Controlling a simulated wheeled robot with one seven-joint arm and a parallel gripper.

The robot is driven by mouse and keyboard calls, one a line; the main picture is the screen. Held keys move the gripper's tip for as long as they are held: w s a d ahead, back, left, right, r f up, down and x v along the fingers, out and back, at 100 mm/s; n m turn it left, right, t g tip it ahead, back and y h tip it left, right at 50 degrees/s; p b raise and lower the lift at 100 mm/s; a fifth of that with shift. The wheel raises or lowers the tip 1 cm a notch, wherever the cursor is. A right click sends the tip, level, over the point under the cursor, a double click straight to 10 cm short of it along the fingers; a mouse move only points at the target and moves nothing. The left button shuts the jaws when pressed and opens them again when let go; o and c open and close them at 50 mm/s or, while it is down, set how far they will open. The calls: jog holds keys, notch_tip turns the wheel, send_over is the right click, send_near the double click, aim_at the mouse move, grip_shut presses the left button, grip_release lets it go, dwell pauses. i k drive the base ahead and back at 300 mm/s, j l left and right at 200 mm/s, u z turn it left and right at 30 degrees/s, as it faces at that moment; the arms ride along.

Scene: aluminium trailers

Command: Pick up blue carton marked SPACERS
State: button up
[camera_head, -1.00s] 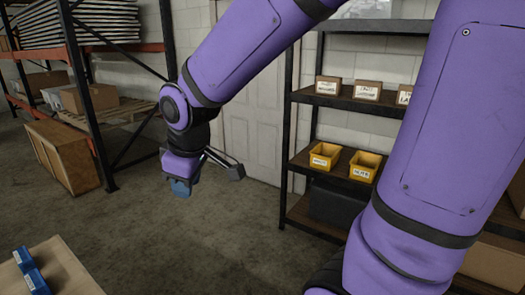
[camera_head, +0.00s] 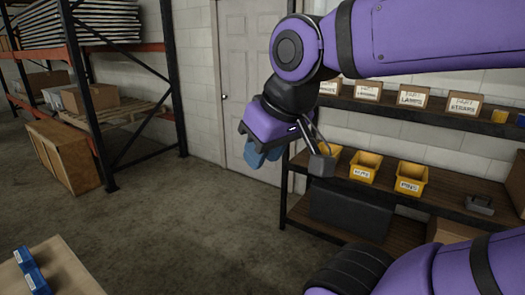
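Blue items with pale labels (camera_head: 32,271) sit on a light-topped table (camera_head: 68,272) at the lower left. Their lettering is too small to read, so I cannot tell which is marked SPACERS. My gripper (camera_head: 260,154) hangs in the air at the upper middle, in front of the door and the left end of the shelf unit, well apart from the table. A blue shape shows at its lower end. I cannot tell whether this is its fingers or something held.
A shelf unit (camera_head: 400,205) on the right holds yellow bins (camera_head: 365,167) and labelled cardboard boxes (camera_head: 413,96). A pallet rack (camera_head: 168,75) stands at the left with a wooden crate (camera_head: 62,155) beside it. The floor (camera_head: 180,230) between is clear.

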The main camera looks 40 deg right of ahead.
aim_at(25, 261)
jog(key=i+l+z, duration=0.1)
jog(key=l, duration=0.25)
jog(key=i+l+z, duration=0.1)
jog(key=l, duration=0.2)
jog(key=i+l+z, duration=0.15)
jog(key=i+l, duration=0.35)
jog(key=i+l+z, duration=0.1)
jog(key=i+l, duration=0.35)
jog(key=i, duration=0.15)
jog(key=i+u, duration=0.45)
jog(key=i, duration=0.25)
jog(key=i+l+u, duration=0.15)
jog(key=i+u, duration=0.35)
jog(key=i, duration=0.2)
jog(key=i+u, duration=0.65)
jog(key=u, duration=0.25)
jog(key=i+l+u, duration=0.3)
jog(key=u, duration=0.15)
jog(key=i+u, duration=0.2)
jog(key=u, duration=0.15)
jog(key=i+l+u, duration=0.15)
jog(key=u, duration=0.15)
jog(key=i+l+u, duration=0.15)
jog(key=u, duration=0.2)
